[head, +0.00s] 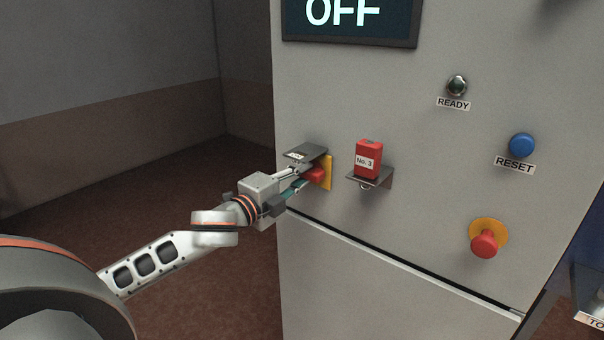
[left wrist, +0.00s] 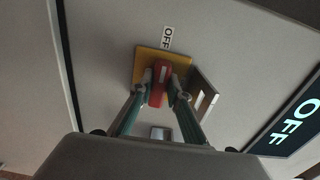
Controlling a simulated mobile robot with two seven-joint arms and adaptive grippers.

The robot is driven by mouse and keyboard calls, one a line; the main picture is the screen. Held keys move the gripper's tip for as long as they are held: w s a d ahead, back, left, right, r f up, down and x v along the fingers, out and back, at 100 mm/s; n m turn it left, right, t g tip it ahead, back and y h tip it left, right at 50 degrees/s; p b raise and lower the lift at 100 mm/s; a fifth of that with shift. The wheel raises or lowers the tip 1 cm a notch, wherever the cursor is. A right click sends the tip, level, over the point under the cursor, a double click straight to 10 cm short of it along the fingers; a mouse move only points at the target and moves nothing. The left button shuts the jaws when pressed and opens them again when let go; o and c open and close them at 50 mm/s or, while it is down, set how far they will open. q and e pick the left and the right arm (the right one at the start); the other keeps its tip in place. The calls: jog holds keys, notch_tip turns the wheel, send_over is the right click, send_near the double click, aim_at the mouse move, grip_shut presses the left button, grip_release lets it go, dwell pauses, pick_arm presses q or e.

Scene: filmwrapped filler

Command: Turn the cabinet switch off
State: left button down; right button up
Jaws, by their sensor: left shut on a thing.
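The grey cabinet (head: 420,210) fills the right half of the head view. Its switch has a red handle (head: 316,174) on a yellow plate (head: 327,172), near the cabinet's left edge. My left gripper (head: 304,178) is at the switch, its fingers on the red handle. In the left wrist view the fingers close on both sides of the red handle (left wrist: 161,84), in front of the yellow plate (left wrist: 148,62). An "OFF" label (left wrist: 167,38) sits beside the plate there. The display (head: 350,18) reads OFF. My right gripper is in neither view.
A small grey ledge (head: 304,153) juts out just above the switch. A red block marked "No. 3" (head: 368,160) stands on a bracket (head: 376,182) to the right. A blue RESET button (head: 522,145), a READY lamp (head: 457,86) and a red mushroom button (head: 484,243) are farther right.

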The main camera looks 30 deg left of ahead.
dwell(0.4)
pick_arm(q)
jog(key=c, duration=1.9)
grip_release()
jog(key=shift+s+a, duration=0.15)
jog(key=shift+s, duration=1.75)
jog(key=shift+s+a, duration=0.15)
jog(key=shift+s, duration=1.75)
